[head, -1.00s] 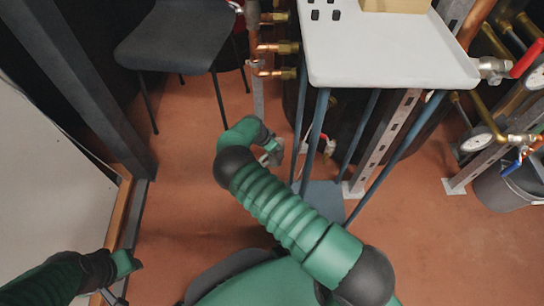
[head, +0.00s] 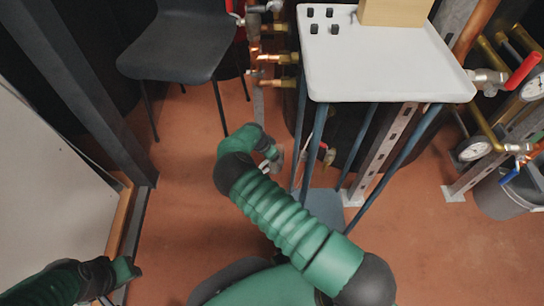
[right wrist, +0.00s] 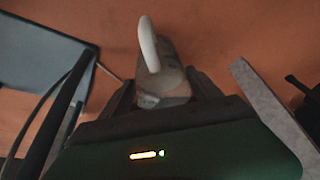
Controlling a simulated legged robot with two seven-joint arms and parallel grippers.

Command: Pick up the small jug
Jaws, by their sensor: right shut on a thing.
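The small jug (right wrist: 168,75) is in the right wrist view, grey-brown with a pale curved handle (right wrist: 149,45). It sits between the two dark fingers of my right gripper (right wrist: 165,98), which is shut on it. In the head view my right gripper (head: 271,161) is in front of my bent green arm, low beside the white table's legs. The jug is too small and blurred there to make out clearly. My left gripper (head: 106,300) is at the bottom left edge, partly cut off, and its jaws cannot be read.
A white-topped table (head: 390,75) with blue legs stands ahead, bearing small black blocks and a tan box (head: 395,10). A dark chair (head: 180,45) is at the upper left. Brass valves (head: 275,58) line the table's left side. A grey bucket (head: 508,193) is at right.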

